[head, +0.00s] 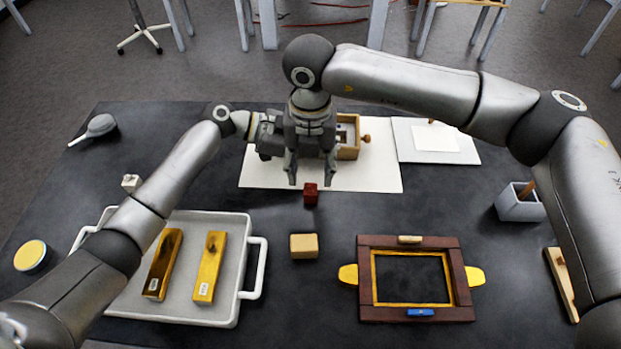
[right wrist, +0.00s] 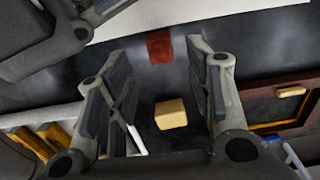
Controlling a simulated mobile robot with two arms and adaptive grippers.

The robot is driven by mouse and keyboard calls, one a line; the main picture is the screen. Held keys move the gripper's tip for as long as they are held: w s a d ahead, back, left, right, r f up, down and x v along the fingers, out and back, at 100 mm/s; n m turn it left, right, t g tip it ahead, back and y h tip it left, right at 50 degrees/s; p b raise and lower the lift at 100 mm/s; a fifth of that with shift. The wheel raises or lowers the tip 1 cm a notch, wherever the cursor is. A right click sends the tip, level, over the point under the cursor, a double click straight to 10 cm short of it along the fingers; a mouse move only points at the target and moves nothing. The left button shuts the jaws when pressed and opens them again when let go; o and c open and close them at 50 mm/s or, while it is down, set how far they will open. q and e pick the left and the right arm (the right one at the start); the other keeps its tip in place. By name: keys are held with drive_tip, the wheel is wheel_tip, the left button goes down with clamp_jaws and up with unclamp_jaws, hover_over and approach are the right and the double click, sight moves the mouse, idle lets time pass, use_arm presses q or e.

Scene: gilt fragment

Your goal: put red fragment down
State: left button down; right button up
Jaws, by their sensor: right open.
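The red fragment (head: 310,193) is a small dark red block at the front edge of the white sheet (head: 372,180), in the middle of the table. In the right wrist view it shows as a red block (right wrist: 160,46) beyond the gap between the fingers. My right gripper (head: 311,180) is open and empty, pointing down just above and behind the red fragment in the head view. It also shows in the right wrist view (right wrist: 160,90) with its fingers apart. My left gripper (head: 266,137) is behind the right one and partly hidden, so its jaws are unclear.
A tan block (head: 304,246) lies in front of the red fragment. A white tray (head: 229,290) with two gilt bars stands at left, and a dark red frame (head: 366,290) lies at right. A wooden box (head: 349,151) sits behind the grippers.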

sight(311, 187)
wheel_tip(311, 187, up, 6)
drive_tip(key=shift+r, duration=0.15)
drive_tip(key=shift+o, duration=0.8)
drive_tip(key=shift+r, duration=0.45)
drive_tip(key=f+n, duration=0.3)
drive_tip(key=n, duration=0.3)
drive_tip(key=f+n, duration=0.3)
drive_tip(key=n, duration=0.3)
drive_tip(key=f+n, duration=0.3)
drive_tip(key=n, duration=0.3)
drive_tip(key=shift+a, duration=0.4)
drive_tip(key=f, duration=0.5)
drive_tip(key=shift+s+d, duration=0.1)
drive_tip(key=shift+d, duration=0.3)
drive_tip(key=c, duration=1.1)
drive_tip(key=shift+o, duration=0.2)
drive_tip(key=shift+r, duration=0.1)
wheel_tip(311, 187, up, 10)
drive_tip(key=shift+f, duration=0.1)
